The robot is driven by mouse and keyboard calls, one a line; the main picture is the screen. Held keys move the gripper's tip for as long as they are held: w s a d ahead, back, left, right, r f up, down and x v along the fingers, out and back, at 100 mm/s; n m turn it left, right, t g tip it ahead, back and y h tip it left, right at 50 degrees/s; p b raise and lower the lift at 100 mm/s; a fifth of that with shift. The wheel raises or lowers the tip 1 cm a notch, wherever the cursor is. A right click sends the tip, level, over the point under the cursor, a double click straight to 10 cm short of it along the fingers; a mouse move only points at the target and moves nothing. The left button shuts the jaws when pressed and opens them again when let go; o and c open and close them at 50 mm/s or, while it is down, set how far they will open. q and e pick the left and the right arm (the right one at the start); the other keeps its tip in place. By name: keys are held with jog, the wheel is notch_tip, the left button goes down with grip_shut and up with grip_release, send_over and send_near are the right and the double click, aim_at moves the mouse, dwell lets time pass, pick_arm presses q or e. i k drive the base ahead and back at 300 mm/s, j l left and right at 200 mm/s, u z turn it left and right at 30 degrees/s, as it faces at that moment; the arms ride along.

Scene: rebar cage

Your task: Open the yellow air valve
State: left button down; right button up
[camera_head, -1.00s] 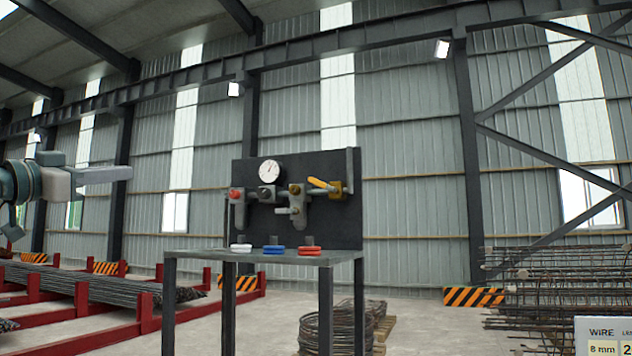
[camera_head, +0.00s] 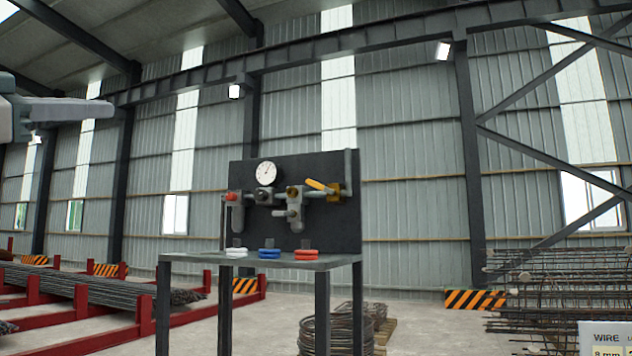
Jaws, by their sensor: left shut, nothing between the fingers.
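The yellow air valve (camera_head: 333,190) sits at the upper right of a dark panel (camera_head: 336,228) that stands on a metal table. Its yellow lever (camera_head: 316,184) slants up to the left from the valve body. My left gripper (camera_head: 108,108) is at the upper left edge of the view, shut and empty. It is left of the panel and above the height of the valve, well apart from it. My right gripper is not in view.
The panel also carries a round gauge (camera_head: 267,173) and a red knob (camera_head: 232,197). White, blue (camera_head: 269,253) and red coiled rings lie on the table (camera_head: 200,258). Rebar racks (camera_head: 100,290) stand at left; a rebar cage (camera_head: 560,285) is at right.

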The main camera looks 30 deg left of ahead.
aim_at(319, 186)
jog(key=i+l, duration=0.1)
jog(key=i, duration=1.8)
